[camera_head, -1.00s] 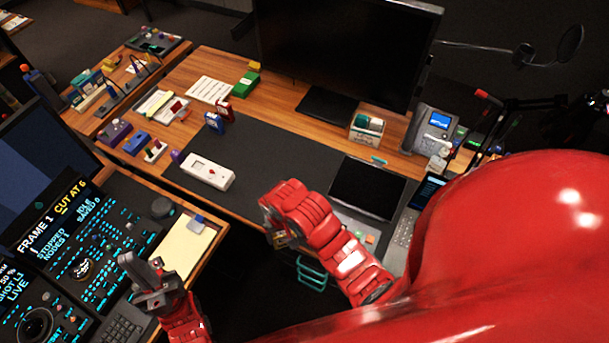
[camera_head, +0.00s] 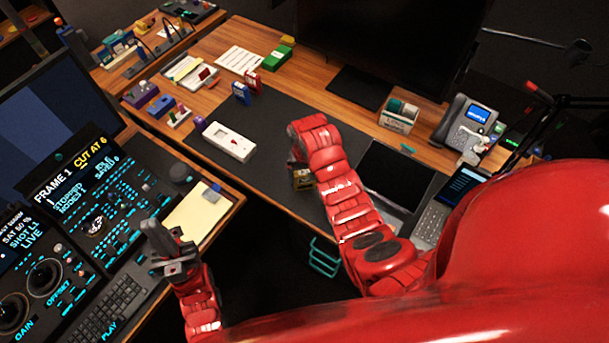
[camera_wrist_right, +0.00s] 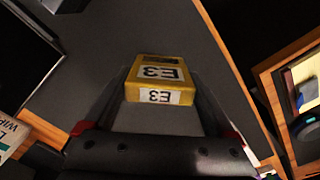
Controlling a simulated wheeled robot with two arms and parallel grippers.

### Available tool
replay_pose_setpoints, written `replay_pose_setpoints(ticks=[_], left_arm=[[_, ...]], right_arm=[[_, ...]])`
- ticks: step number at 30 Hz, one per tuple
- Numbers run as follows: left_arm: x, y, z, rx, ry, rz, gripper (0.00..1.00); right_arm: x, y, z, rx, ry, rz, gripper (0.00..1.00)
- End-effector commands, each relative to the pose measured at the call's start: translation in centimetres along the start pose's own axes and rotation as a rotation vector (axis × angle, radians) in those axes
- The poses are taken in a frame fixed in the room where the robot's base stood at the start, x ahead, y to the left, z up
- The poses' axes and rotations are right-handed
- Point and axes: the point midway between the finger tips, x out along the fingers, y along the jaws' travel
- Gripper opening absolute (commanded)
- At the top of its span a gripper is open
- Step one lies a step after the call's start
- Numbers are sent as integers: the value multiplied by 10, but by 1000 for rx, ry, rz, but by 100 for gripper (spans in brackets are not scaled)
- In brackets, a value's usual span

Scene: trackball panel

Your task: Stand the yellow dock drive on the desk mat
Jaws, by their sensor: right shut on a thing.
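The yellow dock drive (camera_wrist_right: 163,72) has white labels reading E3. My right gripper (camera_wrist_right: 160,100) is shut on it, with a finger on each side. In the head view the drive (camera_head: 302,179) shows small below my right gripper (camera_head: 301,160), near the front edge of the dark desk mat (camera_head: 285,122). The mat (camera_wrist_right: 150,30) lies behind the drive in the wrist view. I cannot tell the height of the drive above the mat. My left gripper (camera_head: 172,255) is empty beside the console; its finger gap is unclear.
A white device (camera_head: 229,143) lies on the left of the mat, with blue (camera_head: 241,93) and red (camera_head: 253,83) upright blocks behind it. A black tablet (camera_head: 395,174) lies to the right. The mat's middle is bare. A monitor (camera_head: 390,40) stands behind.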

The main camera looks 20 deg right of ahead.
Motion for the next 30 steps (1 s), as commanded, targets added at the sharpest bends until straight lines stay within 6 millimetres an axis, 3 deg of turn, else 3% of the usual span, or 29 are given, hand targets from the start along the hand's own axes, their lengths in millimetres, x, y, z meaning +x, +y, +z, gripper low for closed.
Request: replay_pose_setpoints(ticks=[3,15,16,17,26,30], left_arm=[[10,0,-2,0,0,0,0],[6,0,-1,0,0,0,0],[7,0,-1,0,0,0,0],[7,0,-1,0,0,0,0],[11,0,-2,0,0,0,0],[3,0,0,0,0,0,0]], right_arm=[[8,0,1,-1,-2,0,27],[17,0,0,-1,2,0,27],[16,0,0,-1,1,0,95],[16,0,0,-1,2,0,100],[11,0,0,-1,2,0,100],[4,-1,-2,-1,5,-1,100]])
